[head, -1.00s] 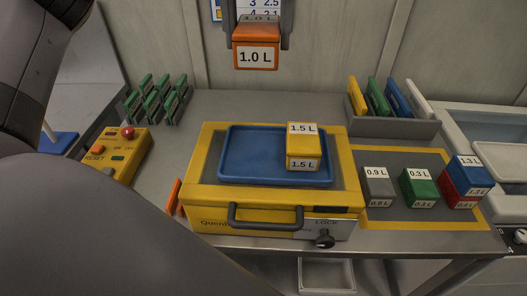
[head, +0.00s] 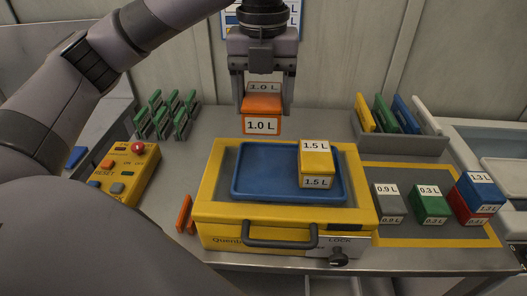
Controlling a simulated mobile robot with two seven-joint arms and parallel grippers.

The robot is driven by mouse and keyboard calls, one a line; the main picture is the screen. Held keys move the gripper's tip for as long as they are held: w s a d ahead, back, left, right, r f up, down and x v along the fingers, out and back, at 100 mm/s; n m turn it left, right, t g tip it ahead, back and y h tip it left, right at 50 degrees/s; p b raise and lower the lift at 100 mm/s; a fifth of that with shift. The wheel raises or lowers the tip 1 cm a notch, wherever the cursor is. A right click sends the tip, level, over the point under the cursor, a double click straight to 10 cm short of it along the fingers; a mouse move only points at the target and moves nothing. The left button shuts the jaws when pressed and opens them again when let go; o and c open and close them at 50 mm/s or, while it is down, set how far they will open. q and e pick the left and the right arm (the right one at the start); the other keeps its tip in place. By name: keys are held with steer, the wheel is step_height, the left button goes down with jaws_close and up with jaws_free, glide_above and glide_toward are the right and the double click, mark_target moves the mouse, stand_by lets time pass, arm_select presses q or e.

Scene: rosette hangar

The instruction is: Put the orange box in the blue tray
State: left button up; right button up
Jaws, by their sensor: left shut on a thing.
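The orange box (head: 262,104), labelled 1.0 L, is held in the air in my left gripper (head: 262,95). The gripper points down and is shut on the box's sides. The box hangs above and behind the back edge of the blue tray (head: 262,189), apart from it. The tray lies on top of a yellow case with a dark handle. A yellow box (head: 316,162), labelled 1.5 L, stands in the right part of the tray. The tray's left part is bare. My right gripper is not in view.
A yellow control box (head: 122,172) with a red button is at left, near green racks (head: 167,117). Grey (head: 388,201), green (head: 430,203) and stacked blue and red boxes (head: 475,196) stand on the mat at right. Coloured panels stand in a holder (head: 400,142) behind.

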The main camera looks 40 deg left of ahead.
arm_select(q)
step_height(320, 180, down, 12)
steer(key=shift+r+b, duration=0.1)
steer(key=shift+b, duration=0.5)
steer(key=o, duration=1.3)
steer(key=shift+c, duration=0.2)
step_height(320, 180, up, 12)
steer(key=shift+r+p, duration=0.1)
steer(key=shift+p, duration=0.55)
